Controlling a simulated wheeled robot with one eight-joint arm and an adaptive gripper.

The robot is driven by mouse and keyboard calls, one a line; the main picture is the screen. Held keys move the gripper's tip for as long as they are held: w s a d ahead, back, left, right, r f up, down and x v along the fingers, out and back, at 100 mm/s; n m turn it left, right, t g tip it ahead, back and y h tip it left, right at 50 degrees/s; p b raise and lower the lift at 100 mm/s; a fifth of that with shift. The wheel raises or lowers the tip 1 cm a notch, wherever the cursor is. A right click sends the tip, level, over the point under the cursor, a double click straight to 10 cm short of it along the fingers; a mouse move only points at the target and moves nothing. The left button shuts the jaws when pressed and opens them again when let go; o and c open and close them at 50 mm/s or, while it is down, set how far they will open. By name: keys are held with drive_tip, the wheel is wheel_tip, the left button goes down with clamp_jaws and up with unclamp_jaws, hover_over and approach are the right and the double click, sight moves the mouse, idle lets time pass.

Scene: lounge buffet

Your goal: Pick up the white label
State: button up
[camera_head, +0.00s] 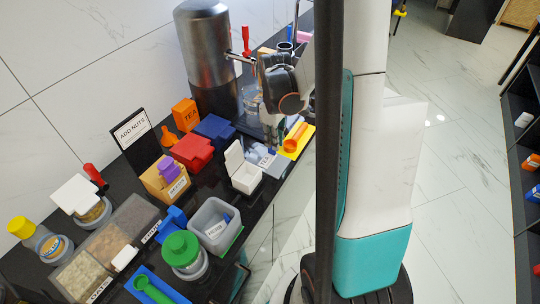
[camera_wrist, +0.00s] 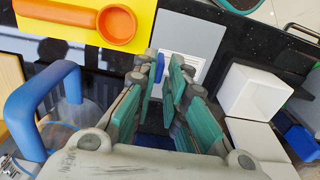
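In the head view a small white label (camera_head: 266,160) with dark print lies between a white lidded box and a yellow board. My gripper (camera_wrist: 166,60) has teal-padded fingers spread with a gap between them, tips close to the label. A narrow blue piece shows at the tips; I cannot tell what it is. In the head view my gripper (camera_head: 272,142) points down just above that spot.
The white box (camera_wrist: 250,92) stands close on the right in the wrist view. The yellow board (camera_wrist: 60,35) with an orange spoon (camera_wrist: 117,25) lies at the upper left, and a blue handle (camera_wrist: 22,105) is at the left. A metal urn (camera_head: 205,50) stands behind.

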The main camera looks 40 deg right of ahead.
wheel_tip(320, 180, down, 4)
drive_tip(key=shift+w+a+f+b, duration=0.1)
drive_tip(key=shift+w+f+b, duration=0.05)
drive_tip(key=shift+b, duration=0.65)
clamp_jaws()
drive_tip(key=shift+r, duration=0.2)
wheel_tip(320, 180, up, 21)
drive_tip(key=p, duration=0.7)
drive_tip(key=shift+f, duration=0.15)
drive_tip(key=shift+r+p, duration=1.25)
drive_tip(key=shift+r, duration=0.45)
wheel_tip(320, 180, up, 5)
drive_tip(key=p, duration=0.4)
hover_over(273, 154)
drive_tip(key=shift+w+f+b, duration=0.1)
drive_tip(key=shift+w+b, duration=0.1)
drive_tip(key=shift+b, duration=0.1)
